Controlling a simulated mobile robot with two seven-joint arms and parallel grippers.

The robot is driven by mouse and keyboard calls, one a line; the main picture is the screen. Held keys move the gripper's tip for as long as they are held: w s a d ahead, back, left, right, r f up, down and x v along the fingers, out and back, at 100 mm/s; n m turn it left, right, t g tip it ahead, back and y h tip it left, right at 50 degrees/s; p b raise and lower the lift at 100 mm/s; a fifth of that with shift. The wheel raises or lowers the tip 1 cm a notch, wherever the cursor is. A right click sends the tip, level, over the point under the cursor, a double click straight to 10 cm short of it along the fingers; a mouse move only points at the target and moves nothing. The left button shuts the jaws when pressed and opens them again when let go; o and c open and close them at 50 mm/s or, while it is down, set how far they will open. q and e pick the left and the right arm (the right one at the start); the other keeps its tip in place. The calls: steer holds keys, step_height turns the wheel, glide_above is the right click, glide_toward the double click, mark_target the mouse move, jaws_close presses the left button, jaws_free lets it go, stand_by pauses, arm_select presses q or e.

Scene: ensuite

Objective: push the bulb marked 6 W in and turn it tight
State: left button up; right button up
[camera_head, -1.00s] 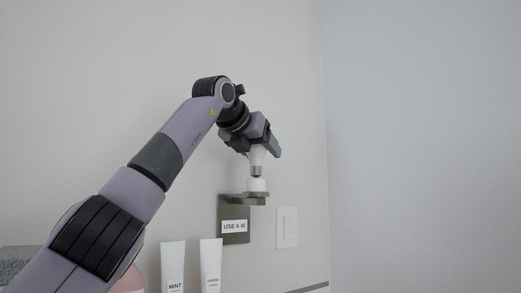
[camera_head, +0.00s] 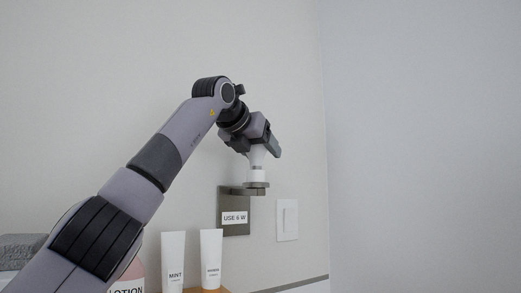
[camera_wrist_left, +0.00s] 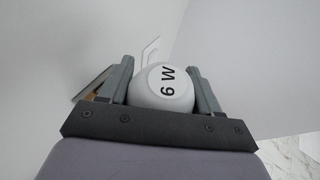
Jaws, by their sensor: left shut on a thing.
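The white bulb (camera_head: 257,158) hangs base-down from my left gripper (camera_head: 265,146) in the head view. In the left wrist view the bulb (camera_wrist_left: 162,88) shows its rounded end marked 6 W between the two fingers of my left gripper (camera_wrist_left: 160,72), which are shut on it. The bulb's lower end meets the white socket (camera_head: 256,176) on the wall bracket (camera_head: 234,225). No metal base shows between bulb and socket, so the base appears to be inside. Whether it is tight cannot be told. My right gripper is not in view.
The bracket's label (camera_head: 234,218) reads USE 6 W. A white switch plate (camera_head: 287,220) is on the wall to its right. Below left stand a MINT tube (camera_head: 173,260), another white tube (camera_head: 211,258) and a LOTION bottle (camera_head: 130,280). Grey folded cloth (camera_head: 20,247) lies far left.

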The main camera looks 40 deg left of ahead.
arm_select(q)
steer(key=shift+f+b, duration=0.3)
steer(key=shift+f, duration=0.15)
steer(key=shift+r, duration=0.1)
steer(key=shift+m+h+p, duration=0.55)
steer(key=shift+m+h, duration=0.05)
steer(key=shift+h, duration=0.1)
steer(key=shift+d+m+h+p, duration=0.15)
steer(key=shift+m+h+p, duration=0.45)
steer(key=shift+h, duration=0.1)
steer(key=shift+d+m+h+p, duration=0.15)
steer(key=shift+m+h+p, duration=0.45)
steer(key=shift+h, duration=0.1)
steer(key=shift+m, duration=0.3)
steer(key=shift+h, duration=0.3)
steer(key=shift+d+m+g+h+p, duration=0.25)
steer(key=shift+m+g+h+p, duration=0.45)
steer(key=shift+m+h+p, duration=1)
steer(key=shift+s+d+f+m+g+h+p, duration=0.1)
steer(key=shift+f+m+g+h+p, duration=0.15)
steer(key=shift+g+h+p, duration=0.2)
